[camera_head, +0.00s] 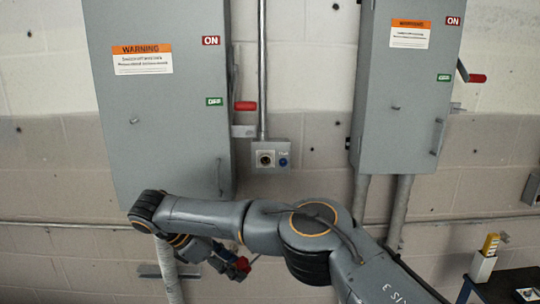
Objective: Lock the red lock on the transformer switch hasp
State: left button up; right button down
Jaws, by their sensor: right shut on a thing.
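The left grey switch box (160,100) hangs on the wall, with a red-gripped lever (245,106) on its right side beside the green OFF label. A small grey plate, perhaps the hasp (243,131), sticks out just below the lever. My right gripper (236,267) is low in the picture, below this box and well apart from the plate. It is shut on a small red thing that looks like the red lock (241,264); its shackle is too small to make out. My right forearm hides part of the gripper. My left gripper is not in view.
A second grey switch box (405,90) with its own red-gripped lever (477,78) hangs at the right. A small outlet box (268,156) sits on the wall between the two. A dark table (500,286) stands at the lower right, with a white and yellow item (486,260).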

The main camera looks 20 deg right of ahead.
jog(key=w+d+r+n+t+y+p, duration=0.1)
jog(key=w+d+r+n+t, duration=0.5)
jog(key=r+n+t, duration=0.1)
jog(key=w+d+r+n+t+y+p, duration=0.2)
jog(key=w+d+r+n+t, duration=0.4)
jog(key=r+t, duration=0.4)
notch_tip(320, 180, up, 2)
jog(key=shift+w+d+r+n, duration=0.2)
jog(key=shift+w+d+n, duration=0.25)
jog(key=shift+n, duration=0.35)
jog(key=shift+d, duration=0.1)
jog(key=shift+r+p, duration=0.1)
jog(key=shift+p, duration=0.25)
jog(key=w+a+p, duration=0.1)
jog(key=w+p, duration=0.1)
jog(key=w, duration=0.4)
jog(key=shift+w+a, duration=0.3)
jog(key=shift+a, duration=0.05)
